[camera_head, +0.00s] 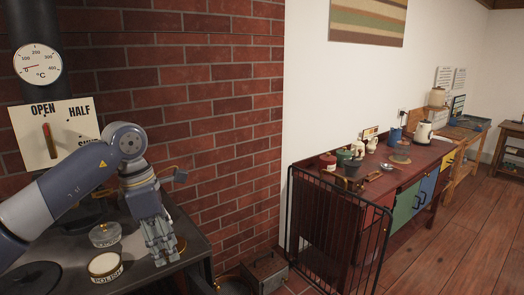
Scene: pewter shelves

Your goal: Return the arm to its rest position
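My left arm comes in from the left and bends downward at the elbow. My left gripper (162,258) hangs pointing down over the dark stove-like top (140,278), right of two small round containers. Its fingers look close together, but the view is too small to show whether they are open or shut. My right gripper is not in view.
A tin lettered POLISH (105,267) and another round container (105,235) stand close left of the gripper. A damper plate (55,133) and dial gauge (38,63) are behind the arm. A brick wall (210,110) bounds the back. A black metal guard (335,235) fronts the red workbench (345,206).

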